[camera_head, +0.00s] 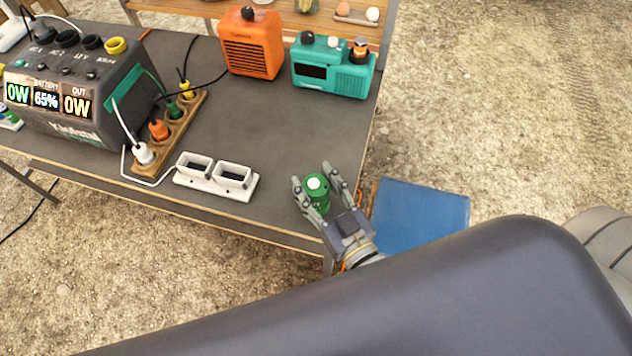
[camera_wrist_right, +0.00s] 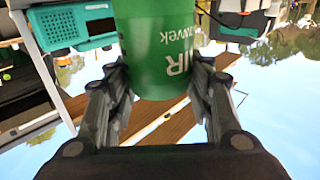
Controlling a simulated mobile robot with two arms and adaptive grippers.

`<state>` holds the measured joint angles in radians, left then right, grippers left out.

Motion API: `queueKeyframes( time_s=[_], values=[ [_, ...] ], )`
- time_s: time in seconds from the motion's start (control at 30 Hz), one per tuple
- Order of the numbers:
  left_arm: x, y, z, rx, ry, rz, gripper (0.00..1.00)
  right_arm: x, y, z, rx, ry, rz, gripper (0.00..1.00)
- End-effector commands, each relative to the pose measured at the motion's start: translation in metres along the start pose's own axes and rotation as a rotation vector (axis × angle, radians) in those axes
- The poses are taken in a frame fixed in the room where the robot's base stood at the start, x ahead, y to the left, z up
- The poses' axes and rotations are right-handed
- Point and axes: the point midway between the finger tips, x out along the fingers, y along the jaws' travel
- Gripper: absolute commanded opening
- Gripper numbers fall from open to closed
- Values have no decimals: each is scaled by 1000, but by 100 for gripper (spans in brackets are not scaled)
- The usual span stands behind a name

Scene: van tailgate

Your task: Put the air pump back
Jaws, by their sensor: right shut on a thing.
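The air pump (camera_head: 317,194) is a small green cylinder with a white top, at the front right corner of the grey table. My right gripper (camera_head: 324,188) is shut on it, one finger on each side. In the right wrist view the pump (camera_wrist_right: 160,50) fills the upper middle, with white lettering, between the fingers of the gripper (camera_wrist_right: 162,100). I cannot tell whether the pump touches the table. A white holder (camera_head: 216,177) with two empty openings lies on the table to the left of the gripper. My left gripper is not in view.
A wooden strip (camera_head: 170,137) with several coloured plugs stands beside the power station (camera_head: 80,95). An orange heater (camera_head: 252,45) and a teal radio (camera_head: 333,66) stand at the back. The table middle (camera_head: 240,120) is clear. A blue box (camera_head: 420,215) is beyond the right edge.

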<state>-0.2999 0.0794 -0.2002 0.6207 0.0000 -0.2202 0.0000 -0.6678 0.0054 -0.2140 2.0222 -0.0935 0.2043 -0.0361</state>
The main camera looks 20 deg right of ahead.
Motion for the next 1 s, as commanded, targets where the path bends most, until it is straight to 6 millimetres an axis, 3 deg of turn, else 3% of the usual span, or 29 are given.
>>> queueKeyframes(
  time_s=[0.07, 0.1, 0.2, 0.67, 1.0],
  values=[
    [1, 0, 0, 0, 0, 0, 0, 0, 0, 1, 0, 2, 0, 14],
    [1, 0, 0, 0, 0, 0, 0, 0, 0, 3, 0, -1, 0, 50],
    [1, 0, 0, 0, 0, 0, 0, 0, 0, 3, 0, -1, 0, 68],
    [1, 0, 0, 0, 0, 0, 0, -6, 0, 1, 0, -3, 0, 68],
    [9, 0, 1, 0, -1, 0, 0, -66, 0, 2, 1, -6, -1, 68]
  ],
)
